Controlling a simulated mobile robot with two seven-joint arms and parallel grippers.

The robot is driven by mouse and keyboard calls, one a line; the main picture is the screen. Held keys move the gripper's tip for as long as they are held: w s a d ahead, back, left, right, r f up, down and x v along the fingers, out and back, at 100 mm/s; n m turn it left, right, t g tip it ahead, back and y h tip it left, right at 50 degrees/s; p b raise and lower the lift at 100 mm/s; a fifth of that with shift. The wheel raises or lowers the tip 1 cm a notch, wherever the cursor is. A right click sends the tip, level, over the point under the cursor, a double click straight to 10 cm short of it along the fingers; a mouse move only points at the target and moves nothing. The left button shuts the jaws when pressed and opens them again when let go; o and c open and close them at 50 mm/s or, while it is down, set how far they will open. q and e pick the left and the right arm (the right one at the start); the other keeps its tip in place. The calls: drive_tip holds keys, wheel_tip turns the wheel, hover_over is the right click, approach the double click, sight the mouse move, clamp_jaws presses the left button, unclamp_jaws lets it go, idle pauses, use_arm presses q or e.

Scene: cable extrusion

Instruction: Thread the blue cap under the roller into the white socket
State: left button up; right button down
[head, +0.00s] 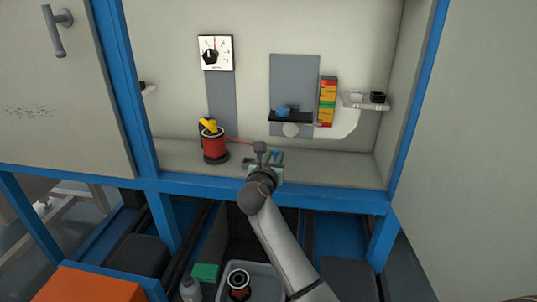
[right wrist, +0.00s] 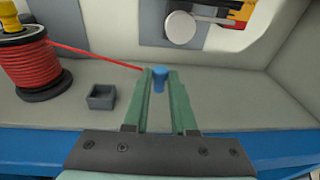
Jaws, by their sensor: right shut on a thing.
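The blue cap (right wrist: 160,78) is between the fingertips of my right gripper (right wrist: 160,92), which is shut on it; my right gripper also shows in the head view (head: 268,160). A red cable (right wrist: 95,55) runs from the red spool (head: 214,144) at the left to the cap. A pale round disc (right wrist: 182,26), which looks like the roller, is on the back wall ahead of the gripper; it also shows in the head view (head: 290,130). A small white piece (head: 356,97), possibly the socket, is on the bracket at the right. My left gripper is out of view.
A small grey open box (right wrist: 101,97) stands left of the gripper. A black shelf (head: 300,118) with a blue object (head: 284,112) is above the disc, beside a coloured stack (head: 328,100). Blue frame bars edge the cabinet.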

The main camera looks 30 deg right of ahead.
drive_tip(key=shift+s+d+r+p, duration=0.15)
drive_tip(key=shift+s+d+p, duration=0.3)
drive_tip(key=shift+s+d, duration=0.4)
drive_tip(key=s+d, duration=0.2)
drive_tip(key=s+d+p, duration=0.1)
drive_tip(key=s+d, duration=0.1)
drive_tip(key=d, duration=0.1)
drive_tip(key=shift+s+d+p, duration=0.15)
drive_tip(key=shift+p, duration=0.15)
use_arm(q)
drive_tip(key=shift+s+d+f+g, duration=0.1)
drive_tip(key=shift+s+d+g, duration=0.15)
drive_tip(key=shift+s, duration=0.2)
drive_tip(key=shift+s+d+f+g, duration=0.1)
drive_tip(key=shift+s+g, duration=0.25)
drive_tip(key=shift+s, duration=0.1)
use_arm(e)
drive_tip(key=shift+s+d, duration=0.65)
drive_tip(key=shift+d, duration=0.15)
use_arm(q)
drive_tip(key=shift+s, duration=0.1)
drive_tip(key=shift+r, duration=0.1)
